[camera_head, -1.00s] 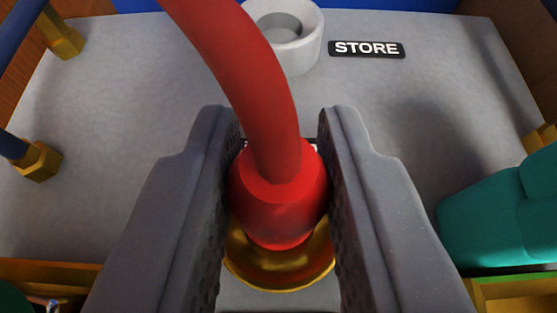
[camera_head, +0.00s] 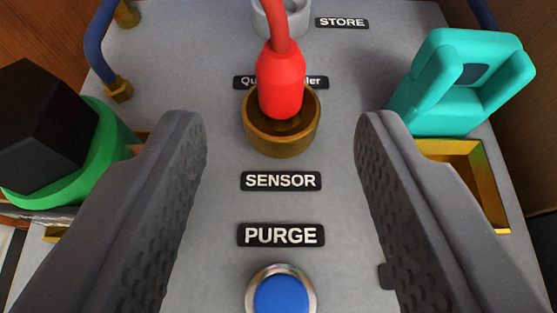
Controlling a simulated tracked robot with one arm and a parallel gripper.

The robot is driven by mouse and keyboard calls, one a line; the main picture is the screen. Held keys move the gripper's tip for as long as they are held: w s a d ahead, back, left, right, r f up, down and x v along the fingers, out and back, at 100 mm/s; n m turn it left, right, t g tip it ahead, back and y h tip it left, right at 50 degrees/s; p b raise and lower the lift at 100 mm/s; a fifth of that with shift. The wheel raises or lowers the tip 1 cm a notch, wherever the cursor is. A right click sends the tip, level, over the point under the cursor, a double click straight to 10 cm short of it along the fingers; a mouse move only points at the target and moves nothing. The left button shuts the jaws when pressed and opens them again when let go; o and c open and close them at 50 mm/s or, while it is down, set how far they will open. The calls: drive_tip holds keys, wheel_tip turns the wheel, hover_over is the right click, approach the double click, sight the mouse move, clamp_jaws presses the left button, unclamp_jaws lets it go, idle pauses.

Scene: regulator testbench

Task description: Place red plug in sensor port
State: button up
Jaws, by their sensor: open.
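The red plug (camera_head: 281,80) stands upright with its lower end inside the brass ring of the sensor port (camera_head: 281,139), above the SENSOR label (camera_head: 281,181). Its red cable (camera_head: 272,22) runs up past the store port. How deep the plug sits cannot be seen. My gripper (camera_head: 282,130) is open and empty. Its two fingers are wide apart on the near side, left and right of the port, touching neither plug nor port. The grey store port (camera_head: 285,17) is at the top, beside the STORE label (camera_head: 342,22), partly behind the cable.
A blue PURGE button (camera_head: 281,296) is at the bottom centre below its label (camera_head: 281,235). A black and green knob (camera_head: 60,140) stands at left. A teal handle (camera_head: 465,80) stands at right over a brass frame (camera_head: 490,200). Blue pipes run along the upper sides.

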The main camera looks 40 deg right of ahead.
drive_tip(key=shift+p+v, duration=0.3)
drive_tip(key=shift+v, duration=1.5)
drive_tip(key=w+a+r+t+y, duration=0.1)
drive_tip(key=w+r+t+y, duration=0.25)
drive_tip(key=r, duration=0.95)
drive_tip(key=s+a+r+n+t+y, duration=0.1)
drive_tip(key=s+r+n+t+y, duration=0.15)
drive_tip(key=r, duration=0.65)
drive_tip(key=s+a+r+n+t+y, duration=0.1)
drive_tip(key=a+r+n+t+y, duration=0.15)
drive_tip(key=r, duration=0.65)
drive_tip(key=s+d+r+n+g+y, duration=0.2)
drive_tip(key=s+r+y, duration=0.1)
drive_tip(key=s+r, duration=0.3)
drive_tip(key=s+d+r+g+h, duration=0.1)
drive_tip(key=s+d+h, duration=0.3)
drive_tip(key=s+d, duration=0.5)
drive_tip(key=shift+s+r, duration=0.35)
drive_tip(key=shift+s, duration=0.2)
drive_tip(key=shift+g, duration=0.25)
